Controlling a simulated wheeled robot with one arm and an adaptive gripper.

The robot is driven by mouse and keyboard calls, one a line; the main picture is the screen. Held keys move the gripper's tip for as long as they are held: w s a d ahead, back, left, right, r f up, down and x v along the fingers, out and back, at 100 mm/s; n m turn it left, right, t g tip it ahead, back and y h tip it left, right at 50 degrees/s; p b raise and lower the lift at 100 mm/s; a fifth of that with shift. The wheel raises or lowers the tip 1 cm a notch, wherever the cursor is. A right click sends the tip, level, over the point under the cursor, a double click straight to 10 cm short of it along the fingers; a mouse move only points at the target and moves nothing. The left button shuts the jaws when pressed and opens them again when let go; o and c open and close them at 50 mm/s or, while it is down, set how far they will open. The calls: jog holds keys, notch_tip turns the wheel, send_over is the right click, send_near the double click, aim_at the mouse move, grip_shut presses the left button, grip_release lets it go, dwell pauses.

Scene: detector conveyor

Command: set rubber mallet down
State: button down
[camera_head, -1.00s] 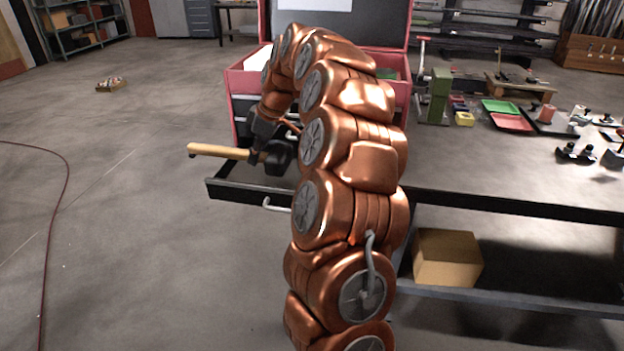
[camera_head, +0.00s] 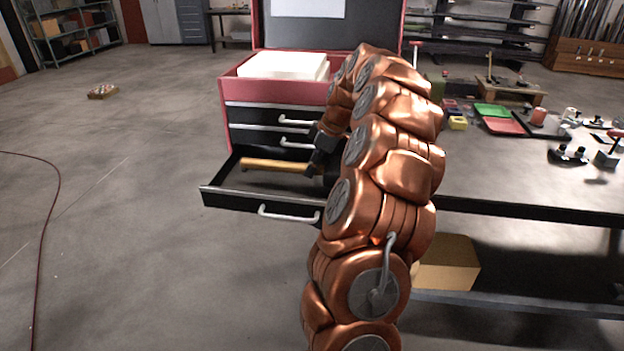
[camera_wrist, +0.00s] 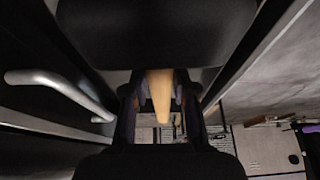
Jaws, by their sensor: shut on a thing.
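The rubber mallet shows its light wooden handle (camera_head: 272,165) in the head view, lying roughly level within the outline of the open bottom drawer (camera_head: 225,192). Its head is hidden or merges with the dark gripper and arm. My gripper (camera_head: 317,158) is at the handle's right end, over the drawer, partly hidden by my arm. In the wrist view the handle (camera_wrist: 160,92) runs between the two fingers of my gripper (camera_wrist: 162,112), which is shut on it. I cannot tell whether the mallet touches the drawer floor.
The red tool chest (camera_head: 224,95) has closed drawers above the open one and a white stack (camera_head: 290,66) on top. The workbench (camera_head: 500,175) at right carries green and red trays. A cardboard box (camera_head: 447,262) sits under it. The floor at left is mostly clear.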

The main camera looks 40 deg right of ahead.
aim_at(312, 193)
jog(key=shift+f+p, duration=0.65)
jog(key=shift+f, duration=1.85)
jog(key=shift+f, duration=0.15)
jog(key=c, duration=0.9)
grip_release()
jog(key=b+v, duration=0.2)
jog(key=v, duration=1)
jog(key=shift+a+b, duration=0.1)
jog(key=shift+b, duration=0.3)
